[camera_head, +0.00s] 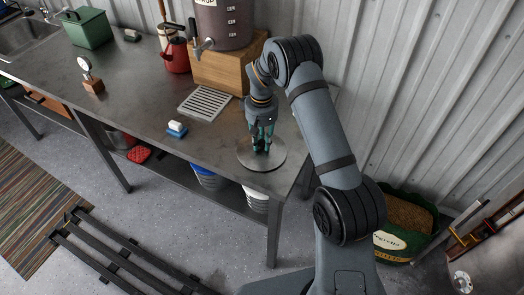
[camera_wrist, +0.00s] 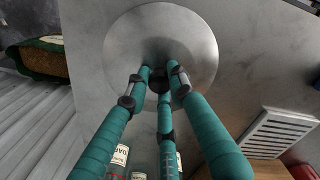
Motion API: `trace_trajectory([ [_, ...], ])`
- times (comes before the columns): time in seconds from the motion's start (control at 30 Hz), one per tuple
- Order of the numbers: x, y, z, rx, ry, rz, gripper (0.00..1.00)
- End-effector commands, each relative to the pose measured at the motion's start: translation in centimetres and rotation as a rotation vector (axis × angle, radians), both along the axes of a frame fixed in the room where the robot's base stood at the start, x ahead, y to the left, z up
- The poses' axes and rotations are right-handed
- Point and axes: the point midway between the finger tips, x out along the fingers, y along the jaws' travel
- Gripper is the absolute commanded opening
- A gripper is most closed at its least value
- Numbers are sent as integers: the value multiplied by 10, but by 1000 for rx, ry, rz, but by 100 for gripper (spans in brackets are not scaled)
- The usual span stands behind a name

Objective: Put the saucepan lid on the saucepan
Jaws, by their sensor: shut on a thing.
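The saucepan lid (camera_head: 246,158) is a round, flat-looking grey metal disc at the right end of the steel worktable, near its front edge. It also shows in the wrist view (camera_wrist: 185,30), with a dark knob at its middle. My gripper (camera_head: 261,148) points down, its teal fingers shut on the knob; in the wrist view the fingertips (camera_wrist: 160,82) close around it. I cannot tell whether the lid touches the tabletop or hangs just above it. I cannot make out the saucepan for certain in either view.
The steel worktable (camera_head: 140,85) carries a slotted drain tray (camera_head: 206,103), a blue-and-white brush (camera_head: 176,129), a wooden box (camera_head: 222,68) under a syrup dispenser (camera_head: 224,25), a red container (camera_head: 176,55) and a green box (camera_head: 87,28). A corrugated wall (camera_head: 400,90) stands behind.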

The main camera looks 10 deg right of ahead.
Motion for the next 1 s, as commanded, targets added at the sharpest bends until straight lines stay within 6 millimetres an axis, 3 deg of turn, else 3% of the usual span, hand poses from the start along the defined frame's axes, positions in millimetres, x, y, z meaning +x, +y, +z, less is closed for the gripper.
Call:
trace_trajectory([
  [1.0,0,0,21,0,0,0,0],
])
